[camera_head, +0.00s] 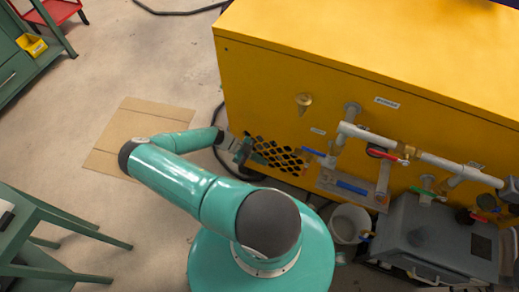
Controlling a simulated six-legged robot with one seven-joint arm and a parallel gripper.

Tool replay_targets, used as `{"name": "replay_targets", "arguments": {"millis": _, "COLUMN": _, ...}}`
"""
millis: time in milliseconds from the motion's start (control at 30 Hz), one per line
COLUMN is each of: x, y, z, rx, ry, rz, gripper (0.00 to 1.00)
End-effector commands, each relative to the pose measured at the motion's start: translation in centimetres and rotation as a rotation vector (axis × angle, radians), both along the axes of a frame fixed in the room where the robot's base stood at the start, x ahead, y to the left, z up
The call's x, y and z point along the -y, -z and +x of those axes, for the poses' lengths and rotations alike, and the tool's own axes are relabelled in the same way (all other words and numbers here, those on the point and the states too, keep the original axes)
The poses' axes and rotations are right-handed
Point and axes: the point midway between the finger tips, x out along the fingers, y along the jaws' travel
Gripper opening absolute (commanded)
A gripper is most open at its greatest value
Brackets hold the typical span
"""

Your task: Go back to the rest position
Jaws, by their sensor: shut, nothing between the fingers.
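My gripper (246,151) is at the end of my teal arm, in front of the lower left part of the yellow cabinet (262,80), close to its round-holed vent (279,155). It is small and dark in this view. It is shut and holds nothing. My arm bends out to the left and then back toward the cabinet. I cannot tell whether the fingertips touch the vent.
Grey pipes (385,145) with blue, red and green valve handles run along the cabinet front. Below are a white bucket (348,222) and a grey box (435,237). A green stool (62,225) and cardboard (125,125) are left. Floor between them is clear.

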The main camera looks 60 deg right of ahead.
Motion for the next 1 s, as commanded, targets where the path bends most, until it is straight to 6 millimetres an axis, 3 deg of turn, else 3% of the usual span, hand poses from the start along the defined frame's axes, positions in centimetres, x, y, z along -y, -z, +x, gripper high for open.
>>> {"name": "replay_targets", "arguments": {"millis": 300, "x": -0.1, "y": 0.0, "z": 0.4, "rx": 0.001, "ry": 0.001, "rz": 0.004, "gripper": 0.00}}
{"name": "replay_targets", "arguments": {"millis": 467, "x": -1.1, "y": -1.1, "z": 2.2, "rx": 0.044, "ry": -0.009, "rz": 0.080, "gripper": 0.00}}
{"name": "replay_targets", "arguments": {"millis": 767, "x": -5.9, "y": -6.7, "z": 8.8, "rx": 0.223, "ry": -0.115, "rz": 0.433, "gripper": 0.00}}
{"name": "replay_targets", "arguments": {"millis": 1000, "x": -9.9, "y": -12.5, "z": 13.3, "rx": 0.369, "ry": -0.279, "rz": 0.715, "gripper": 0.00}}
